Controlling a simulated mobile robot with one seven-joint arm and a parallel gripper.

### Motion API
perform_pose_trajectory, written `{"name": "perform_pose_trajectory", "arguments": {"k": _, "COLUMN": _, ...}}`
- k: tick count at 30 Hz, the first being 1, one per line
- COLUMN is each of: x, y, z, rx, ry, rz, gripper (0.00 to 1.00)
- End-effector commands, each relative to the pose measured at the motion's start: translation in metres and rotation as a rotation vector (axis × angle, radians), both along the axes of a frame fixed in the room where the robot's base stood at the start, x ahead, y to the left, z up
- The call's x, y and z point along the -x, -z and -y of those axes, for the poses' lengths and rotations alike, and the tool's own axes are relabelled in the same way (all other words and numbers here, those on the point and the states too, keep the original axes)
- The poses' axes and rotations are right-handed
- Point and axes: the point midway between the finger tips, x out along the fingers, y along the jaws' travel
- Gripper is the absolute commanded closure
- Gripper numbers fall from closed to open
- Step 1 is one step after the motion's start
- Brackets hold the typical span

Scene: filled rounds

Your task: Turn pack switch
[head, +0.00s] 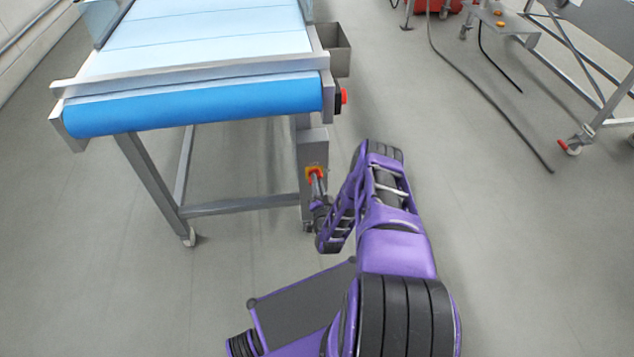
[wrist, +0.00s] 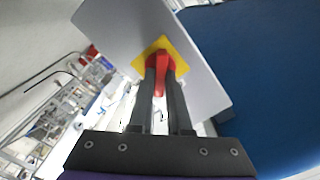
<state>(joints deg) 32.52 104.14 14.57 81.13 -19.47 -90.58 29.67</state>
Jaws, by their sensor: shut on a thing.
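The pack switch (head: 314,173) is a red rotary handle on a yellow plate, fixed to a grey box (head: 313,145) on the right leg of the blue conveyor. It also shows in the wrist view (wrist: 160,62), with the grey box face (wrist: 120,30) behind it. My gripper (head: 317,182) is at the switch, and its two dark fingers (wrist: 160,72) are closed on the red handle, one on each side. The fingers hide part of the handle. In the head view the switch is small and its exact angle is hard to tell.
The conveyor's blue roller end (head: 195,108) lies above and left of my gripper. A red button (head: 343,96) sticks out at its right side, by an open grey bin (head: 337,50). A cable (head: 480,90) lies on the floor at right. The floor around my arm is clear.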

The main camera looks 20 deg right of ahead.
Motion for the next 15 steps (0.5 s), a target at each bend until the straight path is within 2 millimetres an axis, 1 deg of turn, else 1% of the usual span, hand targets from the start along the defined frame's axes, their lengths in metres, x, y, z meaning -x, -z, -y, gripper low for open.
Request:
{"name": "perform_pose_trajectory", "arguments": {"k": 7, "x": -0.0002, "y": 0.0004, "z": 0.0007, "rx": -0.149, "ry": 0.001, "rz": 0.043, "gripper": 1.0}}
{"name": "perform_pose_trajectory", "arguments": {"k": 15, "x": -0.0004, "y": 0.0005, "z": 0.0008, "rx": -0.237, "ry": 0.0, "rz": 0.068, "gripper": 1.0}}
